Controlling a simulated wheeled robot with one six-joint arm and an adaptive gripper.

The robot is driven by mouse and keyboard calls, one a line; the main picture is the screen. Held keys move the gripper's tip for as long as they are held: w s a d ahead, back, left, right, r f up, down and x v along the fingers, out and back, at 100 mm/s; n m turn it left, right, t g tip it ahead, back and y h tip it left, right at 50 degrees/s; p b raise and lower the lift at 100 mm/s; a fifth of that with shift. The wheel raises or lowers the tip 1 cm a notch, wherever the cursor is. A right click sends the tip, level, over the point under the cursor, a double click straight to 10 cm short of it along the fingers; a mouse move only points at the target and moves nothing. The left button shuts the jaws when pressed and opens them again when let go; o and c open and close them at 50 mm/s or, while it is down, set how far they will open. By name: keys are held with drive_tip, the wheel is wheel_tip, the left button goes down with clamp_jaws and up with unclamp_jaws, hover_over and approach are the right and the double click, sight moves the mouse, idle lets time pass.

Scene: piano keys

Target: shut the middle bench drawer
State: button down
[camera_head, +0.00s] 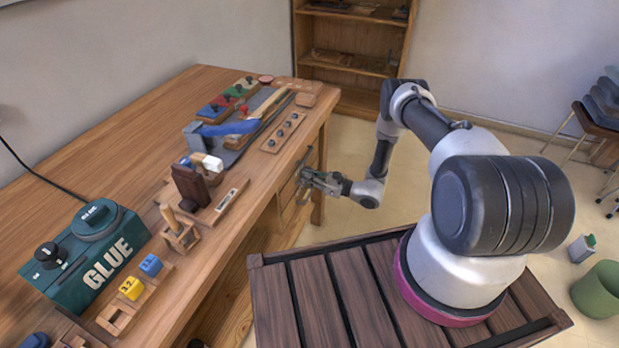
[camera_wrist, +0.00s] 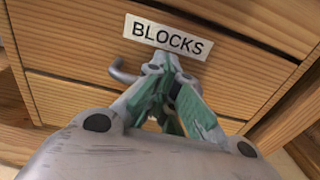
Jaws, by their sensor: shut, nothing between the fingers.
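The wooden bench (camera_head: 190,85) holds a stack of drawers under its top at its far right end. In the wrist view a wooden drawer front (camera_wrist: 230,75) carries a white label (camera_wrist: 168,37) reading BLOCKS, with a grey curved handle (camera_wrist: 122,75) below it. My gripper (camera_wrist: 163,60) is shut and empty, its tips just below the label, close to or touching the front; I cannot tell which. In the head view my gripper (camera_head: 306,177) is at the drawer stack and hides part of it. I cannot tell how far the drawer stands out.
A green GLUE machine (camera_head: 85,258), a blue-handled tool (camera_head: 225,128) and several small wooden fixtures cover the bench top. A shelf unit (camera_head: 350,45) stands behind.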

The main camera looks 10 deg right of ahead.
drive_tip(key=shift+f, duration=0.15)
drive_tip(key=shift+c, duration=1.6)
unclamp_jaws()
drive_tip(key=shift+o, duration=0.4)
drive_tip(key=shift+s, duration=0.1)
drive_tip(key=shift+o, duration=0.3)
drive_tip(key=v, duration=1.1)
drive_tip(key=shift+s+d, duration=0.2)
drive_tip(key=shift+d, duration=0.15)
drive_tip(key=shift+s+d, duration=0.1)
drive_tip(key=shift+o, duration=0.5)
drive_tip(key=v, duration=0.8)
drive_tip(key=shift+s+d, duration=0.2)
drive_tip(key=shift+d, duration=0.1)
